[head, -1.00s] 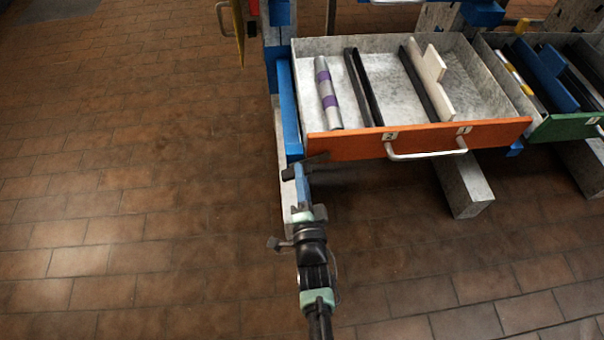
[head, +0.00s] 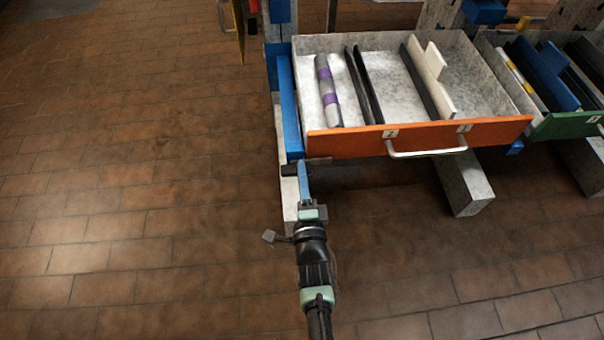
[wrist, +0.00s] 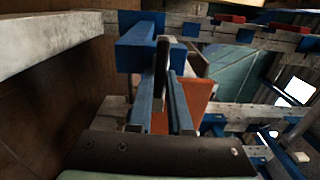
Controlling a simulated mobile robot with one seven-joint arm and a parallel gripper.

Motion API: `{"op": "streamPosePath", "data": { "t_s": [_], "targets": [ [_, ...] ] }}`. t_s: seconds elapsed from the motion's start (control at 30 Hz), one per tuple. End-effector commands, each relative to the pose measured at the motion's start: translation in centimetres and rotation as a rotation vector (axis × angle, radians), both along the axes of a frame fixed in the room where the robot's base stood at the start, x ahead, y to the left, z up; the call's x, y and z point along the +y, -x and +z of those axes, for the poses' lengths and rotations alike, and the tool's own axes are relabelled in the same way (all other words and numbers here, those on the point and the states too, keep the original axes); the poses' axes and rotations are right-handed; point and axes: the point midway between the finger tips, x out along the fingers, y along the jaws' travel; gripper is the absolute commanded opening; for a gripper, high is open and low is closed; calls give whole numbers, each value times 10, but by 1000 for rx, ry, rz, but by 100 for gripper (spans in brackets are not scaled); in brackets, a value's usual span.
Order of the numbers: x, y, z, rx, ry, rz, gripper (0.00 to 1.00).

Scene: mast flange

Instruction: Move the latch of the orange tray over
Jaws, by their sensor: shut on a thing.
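The orange tray (head: 345,143) stands pulled out in the head view. It has an orange front, a pale handle and open speckled sides. The latch (head: 320,160) is a dark bar at the tray's lower left front corner, lying nearly level. My gripper (head: 304,167) is below that corner, its blue fingers reaching up to the latch. In the wrist view the two fingers (wrist: 165,78) are shut on the dark latch (wrist: 162,58), with the orange front (wrist: 196,100) just right of them. The latch's pivot is hidden.
The tray holds a purple-banded tube (head: 328,92), dark strips and a pale notched piece (head: 434,80). A green-fronted tray (head: 568,125) is close on the right. A blue post (head: 288,105) stands along the tray's left side. The tiled floor at left is clear.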

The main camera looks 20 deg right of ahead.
Motion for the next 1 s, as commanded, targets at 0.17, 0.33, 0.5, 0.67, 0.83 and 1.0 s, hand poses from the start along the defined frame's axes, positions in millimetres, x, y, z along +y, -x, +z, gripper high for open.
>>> {"op": "streamPosePath", "data": {
  "t_s": [0.17, 0.33, 0.5, 0.67, 0.83, 1.0],
  "targets": [
    [1, 1, -2, 2, -5, 1, 0],
    [1, 1, -1, 2, -4, 1, 44],
    [0, 0, -1, 1, -1, 0, 48],
    [1, 2, 0, 1, -1, 0, 48],
    [6, 19, 2, 4, -1, 1, 48],
    [16, 55, 4, 5, -1, 2, 48]
  ]
}}
